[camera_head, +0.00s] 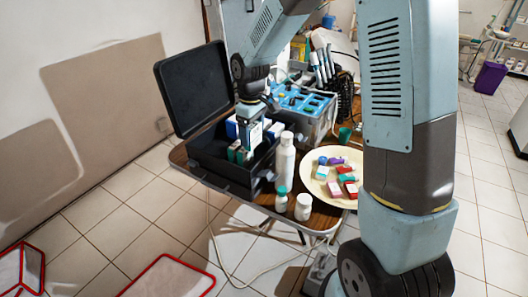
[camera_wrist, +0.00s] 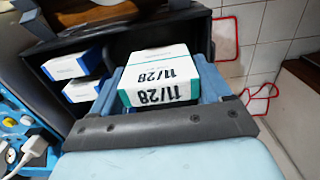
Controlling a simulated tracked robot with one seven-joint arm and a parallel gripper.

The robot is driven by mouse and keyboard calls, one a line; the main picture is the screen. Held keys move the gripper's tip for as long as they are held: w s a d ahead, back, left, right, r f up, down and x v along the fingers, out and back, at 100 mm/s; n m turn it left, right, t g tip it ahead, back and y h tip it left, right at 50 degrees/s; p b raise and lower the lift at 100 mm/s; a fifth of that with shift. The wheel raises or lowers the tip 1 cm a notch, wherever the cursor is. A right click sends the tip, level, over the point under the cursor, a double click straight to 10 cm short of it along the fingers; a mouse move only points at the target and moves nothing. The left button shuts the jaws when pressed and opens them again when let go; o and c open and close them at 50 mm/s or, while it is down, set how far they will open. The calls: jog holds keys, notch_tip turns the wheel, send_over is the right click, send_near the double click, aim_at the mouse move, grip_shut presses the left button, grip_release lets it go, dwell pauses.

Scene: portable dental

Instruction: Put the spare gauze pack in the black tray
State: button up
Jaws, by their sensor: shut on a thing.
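My gripper (camera_wrist: 166,88) is shut on a white gauze pack (camera_wrist: 158,78) with a teal-green edge and the printed mark 11/28. The pack sits squarely between the two fingers in the wrist view. In the head view my gripper (camera_head: 250,122) points down into the open black case (camera_head: 214,171), which I take as the black tray. White and green packs show around the fingertips there, and I cannot tell whether the held pack touches the case floor. Two white-and-blue boxes (camera_wrist: 72,64) (camera_wrist: 83,90) lie left of the held pack in the wrist view.
The case's raised lid (camera_head: 191,88) stands behind it at left. A white bottle (camera_head: 285,158) and small jars (camera_head: 303,207) stand close to its right. A cream plate (camera_head: 316,191) of coloured blocks and a blue-topped instrument box (camera_head: 318,125) are further right.

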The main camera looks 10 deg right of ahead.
jog(key=shift+d+f, duration=0.1)
dwell(0.3)
notch_tip(320, 180, down, 10)
jog(key=shift+w+r, duration=0.1)
dwell(0.5)
jog(key=o, duration=1.1)
jog(key=shift+c, duration=0.2)
